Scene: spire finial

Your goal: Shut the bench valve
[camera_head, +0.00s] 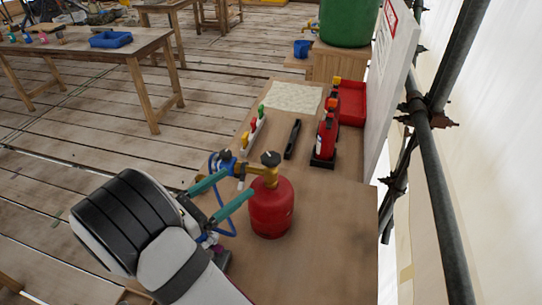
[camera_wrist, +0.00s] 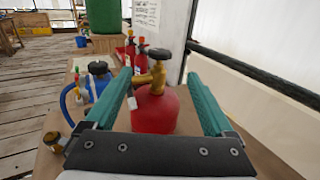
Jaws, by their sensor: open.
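A red gas bottle (camera_head: 270,210) stands upright on the wooden bench. A brass valve (camera_head: 262,170) with a dark knob (camera_head: 270,158) sits on its top. In the wrist view the brass valve (camera_wrist: 154,76), knob (camera_wrist: 160,54) and bottle (camera_wrist: 155,112) show between my fingers. A blue regulator (camera_wrist: 98,68) with a blue hose (camera_wrist: 65,100) is at the valve's left. My gripper (camera_head: 240,180) is open and empty, its teal fingers reaching toward the valve. In the wrist view, my gripper (camera_wrist: 157,78) has one finger each side; whether either touches is unclear.
Behind the bottle, a red extinguisher (camera_head: 325,138), a dark bar (camera_head: 292,139) and a red tray (camera_head: 350,101) sit on the bench. A rack of small coloured items (camera_head: 253,132) is at left. A pale panel (camera_head: 395,80) bounds the right. The bench's front right is clear.

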